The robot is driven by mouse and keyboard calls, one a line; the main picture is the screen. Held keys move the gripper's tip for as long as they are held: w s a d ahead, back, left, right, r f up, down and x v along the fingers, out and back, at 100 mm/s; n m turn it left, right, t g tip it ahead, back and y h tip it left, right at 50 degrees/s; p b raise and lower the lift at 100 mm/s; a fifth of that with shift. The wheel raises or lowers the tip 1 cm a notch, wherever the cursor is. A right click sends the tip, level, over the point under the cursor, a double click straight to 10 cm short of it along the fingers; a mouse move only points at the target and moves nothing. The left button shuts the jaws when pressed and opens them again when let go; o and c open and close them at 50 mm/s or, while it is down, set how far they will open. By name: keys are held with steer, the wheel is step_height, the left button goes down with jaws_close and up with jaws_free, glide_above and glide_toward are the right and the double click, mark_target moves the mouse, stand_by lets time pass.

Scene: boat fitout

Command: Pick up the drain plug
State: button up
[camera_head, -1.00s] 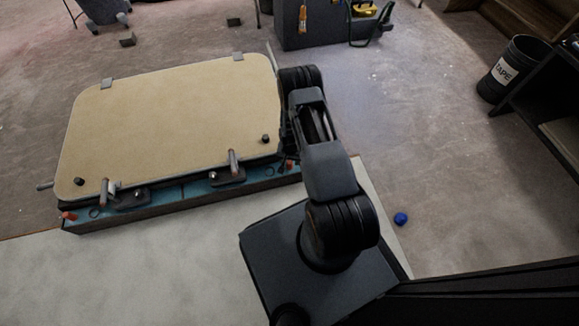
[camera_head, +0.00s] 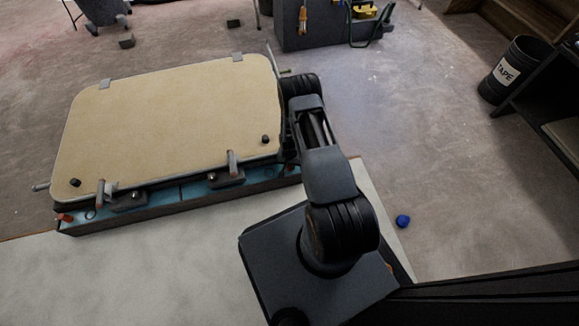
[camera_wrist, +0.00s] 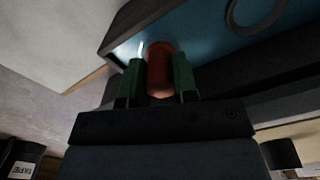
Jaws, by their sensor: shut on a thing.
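The drain plug (camera_wrist: 160,68) is a red-orange cylinder in the wrist view. It stands between the two green fingertips of my gripper (camera_wrist: 159,82), which is shut on it. Behind it lies the blue tray surface (camera_wrist: 205,30) with a dark rim, close to the tray's corner. The plug's lower end is hidden, so I cannot tell whether it touches the tray. In the head view my arm covers the gripper at the right end of the blue tray (camera_head: 165,197).
A tan hatch panel (camera_head: 175,120) with clamps and levers lies over the tray. Another red plug (camera_head: 66,218) is at the tray's left front corner. A blue ball-like object (camera_head: 402,221) lies on the floor to the right. A black TAPE bin (camera_head: 512,70) stands far right.

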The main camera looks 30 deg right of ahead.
steer(key=shift+c, duration=0.4)
steer(key=shift+r, duration=0.1)
steer(key=shift+r, duration=0.25)
step_height(320, 180, up, 3)
steer(key=p, duration=0.2)
steer(key=shift+s+a+r+p, duration=0.1)
steer(key=shift+a+r+p, duration=0.1)
steer(key=shift+p, duration=0.2)
steer(key=s+a+r+p, duration=0.5)
steer(key=s+a+r, duration=0.3)
steer(key=a+r, duration=0.1)
steer(key=shift+a+p, duration=0.4)
steer(key=shift+a, duration=0.5)
